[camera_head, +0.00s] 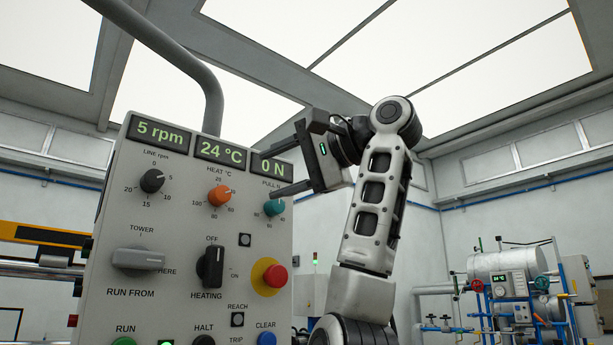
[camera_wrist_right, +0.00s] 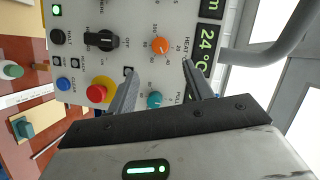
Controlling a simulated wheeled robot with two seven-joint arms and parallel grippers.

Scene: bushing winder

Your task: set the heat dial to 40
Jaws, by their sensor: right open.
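The orange heat dial (camera_head: 219,195) is in the top row of the control panel, under the display (camera_head: 221,152) reading 24 °C. Its pointer looks turned to the upper right, but I cannot read the exact mark. The dial also shows in the right wrist view (camera_wrist_right: 160,46), ahead of and between the fingertips. My right gripper (camera_head: 268,175) is open and empty, right of the dial and in front of the panel's upper right. Its fingers (camera_wrist_right: 160,70) appear apart from the dial. My left gripper is not in view.
The teal pull dial (camera_head: 273,207) is close to the lower finger. The black line dial (camera_head: 152,180) is on the left. Below are the black heating switch (camera_head: 211,267) and a red stop button (camera_head: 275,275). A grey pipe (camera_head: 205,75) curves above the panel.

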